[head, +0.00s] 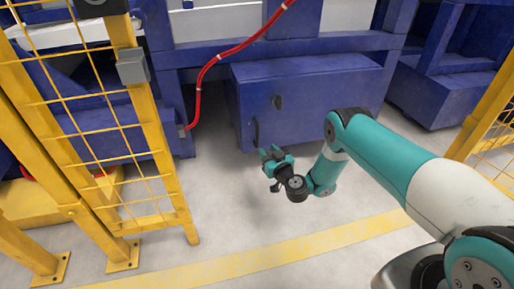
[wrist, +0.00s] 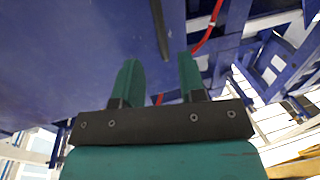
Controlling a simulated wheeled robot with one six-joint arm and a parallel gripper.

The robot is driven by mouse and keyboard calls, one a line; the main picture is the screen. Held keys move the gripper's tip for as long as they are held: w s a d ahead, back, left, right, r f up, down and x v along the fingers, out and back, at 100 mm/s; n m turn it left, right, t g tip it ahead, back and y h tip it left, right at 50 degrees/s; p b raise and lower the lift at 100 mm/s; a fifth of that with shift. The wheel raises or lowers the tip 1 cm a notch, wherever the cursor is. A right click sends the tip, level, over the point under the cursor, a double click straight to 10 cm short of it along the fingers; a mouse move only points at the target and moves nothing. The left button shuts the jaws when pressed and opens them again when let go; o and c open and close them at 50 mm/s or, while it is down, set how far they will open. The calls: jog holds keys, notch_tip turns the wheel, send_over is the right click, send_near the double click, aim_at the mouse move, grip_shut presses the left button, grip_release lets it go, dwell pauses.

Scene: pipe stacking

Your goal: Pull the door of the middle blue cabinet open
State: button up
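The middle blue cabinet (head: 325,95) stands ahead in the head view, and its door looks closed. My gripper (head: 268,154) is just below the handle, close to the cabinet front. In the wrist view my gripper (wrist: 158,62) has its two teal fingers apart. The dark handle (wrist: 161,30) shows beyond and between the fingertips; I cannot tell whether they touch it.
A red hose (head: 210,65) hangs left of the cabinet. A yellow mesh fence (head: 110,130) stands at left, another (head: 490,115) at right. More blue machine frames stand on either side. The grey floor before the cabinet is clear up to a yellow line (head: 300,247).

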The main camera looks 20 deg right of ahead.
aim_at(257, 139)
jog(key=shift+w+a+f+b, duration=0.1)
jog(key=shift+w+a+b, duration=0.2)
jog(key=shift+w+b, duration=0.8)
jog(key=shift+w+a+r+b, duration=0.1)
jog(key=shift+w+a+b, duration=0.2)
jog(key=shift+w+b, duration=0.8)
jog(key=shift+w+a+f+b, duration=0.1)
jog(key=shift+w+a+b, duration=0.35)
jog(key=shift+w, duration=1.15)
jog(key=shift+w+d+b, duration=0.15)
jog(key=shift+w+b, duration=0.2)
jog(key=shift+w, duration=0.25)
grip_shut()
